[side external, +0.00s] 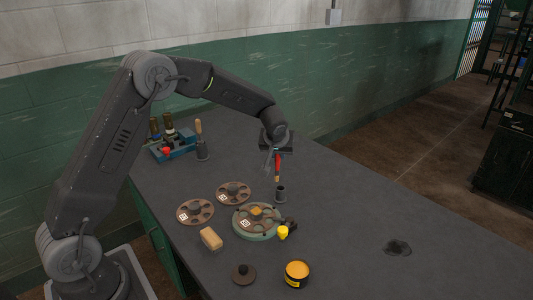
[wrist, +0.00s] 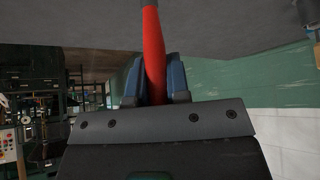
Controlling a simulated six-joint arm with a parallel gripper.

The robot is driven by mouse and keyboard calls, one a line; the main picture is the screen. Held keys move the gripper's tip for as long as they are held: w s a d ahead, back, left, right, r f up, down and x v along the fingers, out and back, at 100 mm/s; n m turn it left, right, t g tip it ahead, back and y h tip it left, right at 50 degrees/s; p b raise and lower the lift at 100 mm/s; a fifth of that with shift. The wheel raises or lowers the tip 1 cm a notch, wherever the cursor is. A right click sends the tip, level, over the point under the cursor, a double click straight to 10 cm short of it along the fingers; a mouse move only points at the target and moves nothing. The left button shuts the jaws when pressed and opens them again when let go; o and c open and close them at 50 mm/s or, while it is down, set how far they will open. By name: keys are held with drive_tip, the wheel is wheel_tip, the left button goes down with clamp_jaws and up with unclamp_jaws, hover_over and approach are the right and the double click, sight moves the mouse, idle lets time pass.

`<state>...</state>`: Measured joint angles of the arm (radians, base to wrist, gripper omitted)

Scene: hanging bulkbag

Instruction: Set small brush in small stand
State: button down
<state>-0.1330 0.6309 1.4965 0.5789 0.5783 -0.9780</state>
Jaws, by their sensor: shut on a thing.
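My gripper (side external: 276,153) is shut on the small brush (side external: 277,166), which has a red handle and hangs upright below the jaws. In the wrist view, the brush's red handle (wrist: 153,50) runs between the blue fingers of my gripper (wrist: 155,75). A small dark cup-like stand (side external: 281,195) is on the table directly under the brush. The brush's lower end meets the stand's mouth in the side view; I cannot tell how far inside it is.
A larger dark stand (side external: 202,151) holds a wooden-handled brush at the back left, beside a blue rack (side external: 172,148). Brown discs (side external: 195,212), a green round fixture (side external: 255,235), a tan block (side external: 211,239) and a yellow-topped jar (side external: 297,273) lie nearer. The table's right is mostly clear.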

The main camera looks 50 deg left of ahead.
wheel_tip(320, 180, down, 7)
drive_tip(key=w, duration=0.1)
drive_tip(key=shift+d+t, duration=0.35)
drive_tip(key=shift+t, duration=0.05)
idle(0.6)
drive_tip(key=shift+f, duration=0.1)
idle(0.4)
drive_tip(key=c, duration=1)
unclamp_jaws()
wheel_tip(320, 180, up, 7)
